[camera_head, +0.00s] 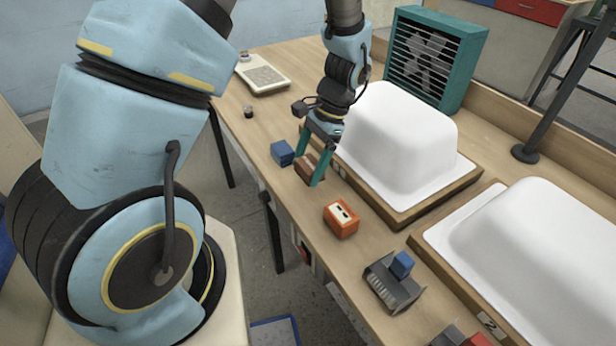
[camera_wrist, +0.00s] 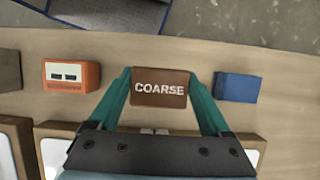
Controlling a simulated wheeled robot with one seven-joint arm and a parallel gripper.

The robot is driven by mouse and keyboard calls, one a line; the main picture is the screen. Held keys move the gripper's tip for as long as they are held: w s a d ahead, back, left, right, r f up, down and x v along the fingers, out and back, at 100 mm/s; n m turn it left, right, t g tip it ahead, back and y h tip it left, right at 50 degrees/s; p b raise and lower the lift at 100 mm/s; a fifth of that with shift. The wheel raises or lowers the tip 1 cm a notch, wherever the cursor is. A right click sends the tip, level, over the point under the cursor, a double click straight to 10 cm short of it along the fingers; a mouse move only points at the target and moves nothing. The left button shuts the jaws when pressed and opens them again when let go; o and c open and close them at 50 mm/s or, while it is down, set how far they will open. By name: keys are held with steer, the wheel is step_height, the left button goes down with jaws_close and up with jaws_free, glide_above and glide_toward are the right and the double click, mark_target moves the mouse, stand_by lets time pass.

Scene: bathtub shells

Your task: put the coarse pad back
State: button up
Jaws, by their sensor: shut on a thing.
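The coarse pad (camera_wrist: 160,88) is a brown block with the word COARSE on its face, plain in the wrist view. It also shows in the head view (camera_head: 305,167), partly hidden by a finger. My gripper (camera_head: 311,168) has its two green fingers closed on the pad's two sides, and it shows in the wrist view (camera_wrist: 161,91) too. The pad is over the front part of the workbench (camera_head: 240,120), beside a blue block (camera_head: 282,153). I cannot tell whether the pad touches the bench.
An orange box (camera_head: 341,218) stands nearer, then a grey rack (camera_head: 392,285) with a blue block (camera_head: 402,264) in it. Two white tub shells (camera_head: 400,140) (camera_head: 545,250) rest on wooden bases behind. A green fan (camera_head: 435,58) and a beige device (camera_head: 262,76) stand at the far end.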

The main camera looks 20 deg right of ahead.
mark_target(308, 189)
steer(key=shift+f+p, duration=0.5)
steer(key=shift+f, duration=1.75)
steer(key=shift+f, duration=0.15)
steer(key=o, duration=1.3)
steer(key=shift+c, duration=0.2)
steer(key=b+v, duration=0.3)
steer(key=v, duration=0.9)
steer(key=a+r+n+t+h, duration=0.1)
steer(key=a+r+n+h, duration=0.1)
steer(key=a+n, duration=0.5)
steer(key=a+r+n+t+h, duration=0.1)
steer(key=a+n, duration=0.5)
steer(key=a, duration=1.2)
step_height(308, 189, up, 3)
steer(key=shift+w+a+f+n+t+h, duration=0.25)
steer(key=shift+n+t+h, duration=0.15)
steer(key=shift+h, duration=0.4)
